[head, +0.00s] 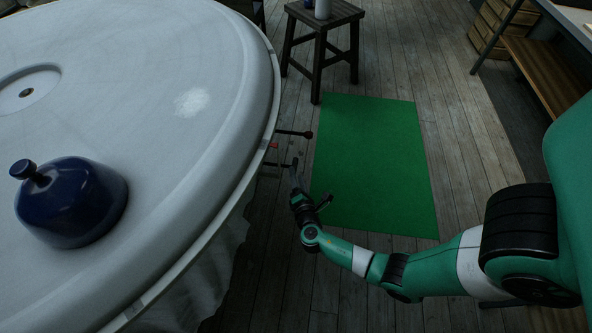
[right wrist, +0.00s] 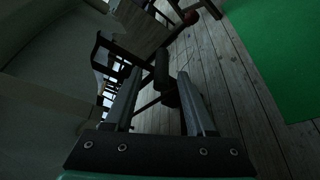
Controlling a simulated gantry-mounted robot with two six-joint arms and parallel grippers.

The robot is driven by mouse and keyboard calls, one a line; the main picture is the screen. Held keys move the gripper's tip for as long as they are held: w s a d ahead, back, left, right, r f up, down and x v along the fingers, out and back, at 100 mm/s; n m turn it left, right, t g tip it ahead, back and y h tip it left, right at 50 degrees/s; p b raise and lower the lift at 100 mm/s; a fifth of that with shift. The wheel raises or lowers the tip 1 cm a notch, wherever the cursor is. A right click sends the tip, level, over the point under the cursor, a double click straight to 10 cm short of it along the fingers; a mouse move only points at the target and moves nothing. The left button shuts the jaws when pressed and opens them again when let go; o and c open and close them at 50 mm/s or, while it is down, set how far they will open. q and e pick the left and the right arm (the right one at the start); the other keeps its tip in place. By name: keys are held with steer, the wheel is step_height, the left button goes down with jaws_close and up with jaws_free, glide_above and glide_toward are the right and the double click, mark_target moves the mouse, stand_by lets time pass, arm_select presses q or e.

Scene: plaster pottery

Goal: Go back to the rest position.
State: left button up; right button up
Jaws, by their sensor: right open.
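My right gripper (head: 295,172) hangs beside the rim of the large white round table (head: 215,75) in the head view, over the floor. In the right wrist view the two fingers of my right gripper (right wrist: 158,75) stand apart. A dark rod-like part shows between or beyond them; I cannot tell its distance. No object is seen gripped. A dark blue dome-shaped piece with a knob (head: 75,205) lies on the table at the left, well away from my right gripper. My left gripper is not in view.
A green mat (head: 378,160) lies on the plank floor. A wooden stool (head: 322,45) stands behind it. Shelving (head: 545,65) is at the upper right.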

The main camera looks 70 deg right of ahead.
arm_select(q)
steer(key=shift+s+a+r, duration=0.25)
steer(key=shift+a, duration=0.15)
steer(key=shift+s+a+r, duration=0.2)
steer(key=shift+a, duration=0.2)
arm_select(e)
steer(key=v, duration=0.3)
steer(key=shift+r, duration=0.15)
